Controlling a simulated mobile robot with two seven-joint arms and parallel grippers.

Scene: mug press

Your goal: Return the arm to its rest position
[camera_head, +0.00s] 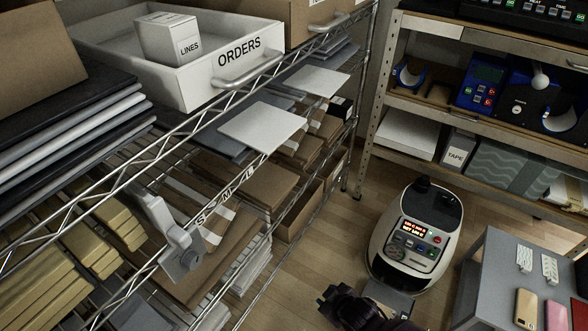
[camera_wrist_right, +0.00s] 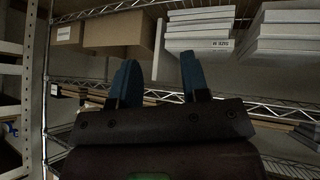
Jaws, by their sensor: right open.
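My right gripper (camera_wrist_right: 158,72) shows in the right wrist view, with its two blue fingers apart and nothing between them. It faces wire shelving with boxes, and no object touches its fingers. In the head view a dark jointed shape (camera_head: 352,308) shows at the bottom centre, partly cut off by the frame edge; it looks like part of my right arm. Its fingers cannot be made out there. My left gripper is in neither view.
Wire shelving (camera_head: 290,62) at left holds a white ORDERS tray (camera_head: 215,75) and flat stock. A white machine (camera_head: 415,235) with a lit display stands on the wood floor. A grey table (camera_head: 500,262) with phones is at lower right. Metal shelves (camera_head: 480,125) stand behind; some floor is free between.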

